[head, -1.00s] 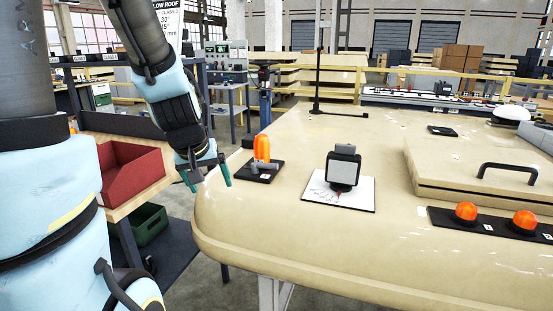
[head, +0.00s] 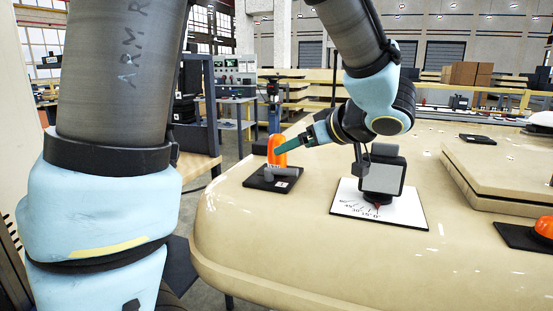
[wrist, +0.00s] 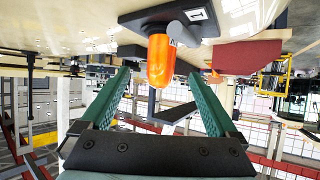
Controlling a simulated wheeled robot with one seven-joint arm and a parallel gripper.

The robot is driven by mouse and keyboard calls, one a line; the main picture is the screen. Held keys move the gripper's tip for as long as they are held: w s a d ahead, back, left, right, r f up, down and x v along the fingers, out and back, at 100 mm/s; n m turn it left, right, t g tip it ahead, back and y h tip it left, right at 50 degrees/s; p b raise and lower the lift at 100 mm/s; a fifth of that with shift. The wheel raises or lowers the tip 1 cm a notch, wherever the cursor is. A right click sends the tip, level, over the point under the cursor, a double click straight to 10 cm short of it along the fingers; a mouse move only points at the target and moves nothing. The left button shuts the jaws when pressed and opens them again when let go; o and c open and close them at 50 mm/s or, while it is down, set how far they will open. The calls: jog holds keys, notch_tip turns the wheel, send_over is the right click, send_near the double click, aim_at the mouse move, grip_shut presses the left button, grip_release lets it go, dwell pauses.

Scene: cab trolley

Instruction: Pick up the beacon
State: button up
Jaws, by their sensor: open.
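The beacon, an upright orange rounded cylinder (head: 274,161), stands on a black base plate (head: 262,184) near the table's left edge. A short grey cylinder lies in front of it on the plate. My gripper (head: 285,147) reaches in from the right with its fingers pointing left, and one green finger crosses in front of the beacon's upper part. In the wrist view, which is upside down, the beacon (wrist: 160,62) shows between the spread fingertips with a gap on each side. My gripper is open and holds nothing.
A dark box-shaped device (head: 383,175) stands on a white card (head: 408,214) just right of the beacon, below my arm. A raised panel (head: 480,188) and an orange dome (head: 544,227) on a black strip are at the right. The table's front left is clear.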

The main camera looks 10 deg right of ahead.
aim_at(283, 155)
jog(key=x, duration=0.4)
jog(key=shift+f+x, duration=0.25)
jog(key=shift+x, duration=2.4)
jog(key=shift+s, duration=0.15)
grip_shut()
